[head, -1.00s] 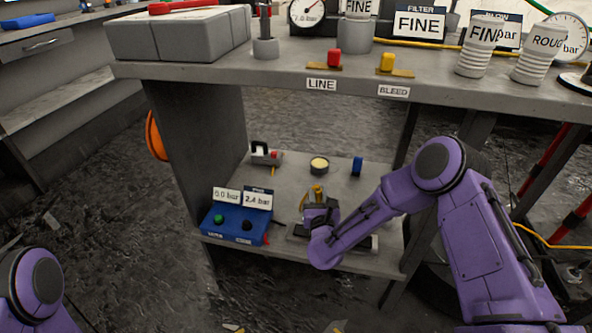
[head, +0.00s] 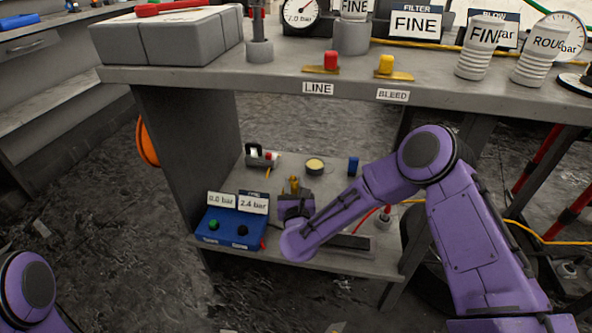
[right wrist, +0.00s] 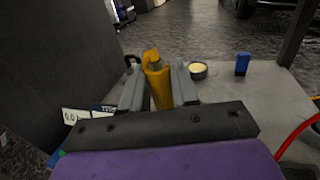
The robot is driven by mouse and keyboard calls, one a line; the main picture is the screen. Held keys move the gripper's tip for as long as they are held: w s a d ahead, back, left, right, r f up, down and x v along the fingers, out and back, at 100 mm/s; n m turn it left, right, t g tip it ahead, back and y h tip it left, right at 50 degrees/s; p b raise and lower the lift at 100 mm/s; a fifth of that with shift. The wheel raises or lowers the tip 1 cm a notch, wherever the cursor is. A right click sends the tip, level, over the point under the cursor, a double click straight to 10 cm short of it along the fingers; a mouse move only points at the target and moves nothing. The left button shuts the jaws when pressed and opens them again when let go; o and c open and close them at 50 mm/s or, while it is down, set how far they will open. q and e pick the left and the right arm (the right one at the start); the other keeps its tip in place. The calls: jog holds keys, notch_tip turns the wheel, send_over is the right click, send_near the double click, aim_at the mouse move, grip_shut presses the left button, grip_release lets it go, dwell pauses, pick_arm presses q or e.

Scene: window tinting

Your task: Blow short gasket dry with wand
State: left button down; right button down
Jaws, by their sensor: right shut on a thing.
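My right gripper (head: 294,193) is over the lower shelf (head: 330,190), shut on a yellow-orange, roughly cylindrical piece. This piece (right wrist: 157,82) stands up between the grey fingers in the right wrist view, and its top (head: 294,183) shows in the head view. I cannot tell whether it is the wand. A red-tipped grey fitting (head: 385,217) with a red hose stands right of my right forearm, partly hidden. I cannot make out the short gasket for certain. My left gripper is out of view; only a left arm joint shows at lower left.
A blue box (head: 228,228) with displays reading 0.0 and 2.4 bar stands at the shelf's front left. A clamp-like device (head: 260,157), a round cream-topped tin (head: 314,167) and a blue block (head: 353,166) are behind. The workbench top (head: 290,72) overhangs the shelf.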

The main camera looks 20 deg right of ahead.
aim_at(295, 179)
jog(key=shift+r+p, duration=1.1)
jog(key=shift+r, duration=1.1)
